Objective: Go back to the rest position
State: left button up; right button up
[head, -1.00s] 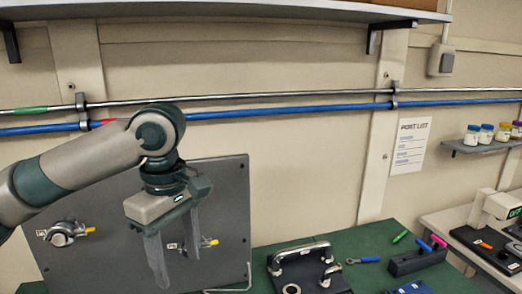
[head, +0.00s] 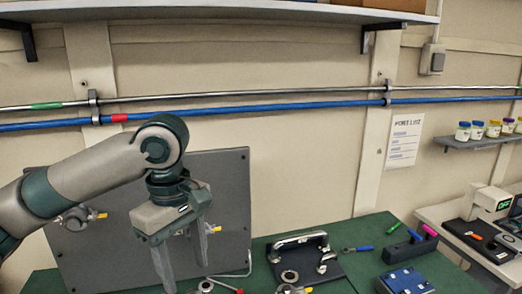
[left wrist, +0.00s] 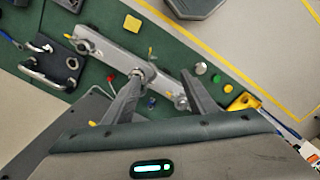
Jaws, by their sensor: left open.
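My left gripper (head: 183,262) hangs fingers-down from the arm that comes in from the left, in front of a grey upright panel (head: 110,255). Its two fingers are apart, with nothing seen held between them. In the left wrist view the open fingers (left wrist: 163,80) reach over a grey bar (left wrist: 112,50) with ring fittings on a green bench top. I cannot tell how far above the bar they are. My right gripper is in neither view.
A clamp fitting (head: 75,217) sits on the panel. A dark plate with a handle (head: 300,240), a blue box (head: 405,280) and a dark pen block (head: 408,250) stand on the green bench (head: 350,236). A shelf (head: 230,10) and wall pipes (head: 250,113) lie above.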

pick_arm(q)
jog(key=s+d+f+m+t+h, duration=0.1)
jog(key=s+d+f+m+h, duration=0.2)
jog(key=f, duration=0.5)
jog(key=d+f+m+t+h, duration=0.1)
jog(key=d+f+m, duration=0.3)
jog(key=f, duration=0.5)
jog(key=s+d+f+m+h, duration=0.2)
jog(key=d+f+m, duration=0.15)
jog(key=f, duration=0.45)
jog(key=s+a+f+m+t+y, duration=0.25)
jog(key=s+a+f+y, duration=0.35)
jog(key=s+a+f, duration=1.2)
jog(key=s+a+f+g+b, duration=0.2)
jog(key=f+b, duration=0.6)
jog(key=f, duration=2.8)
jog(key=s+a+f+b, duration=0.1)
jog(key=s+f+b, duration=0.2)
jog(key=s+f, duration=0.6)
jog(key=s+a+f+g+b, duration=0.1)
jog(key=s+f+b, duration=0.3)
jog(key=s+f, duration=0.6)
notch_tip(320, 180, down, 5)
jog(key=shift+a+r+m, duration=0.1)
jog(key=shift+a+m, duration=0.1)
jog(key=shift+m, duration=0.1)
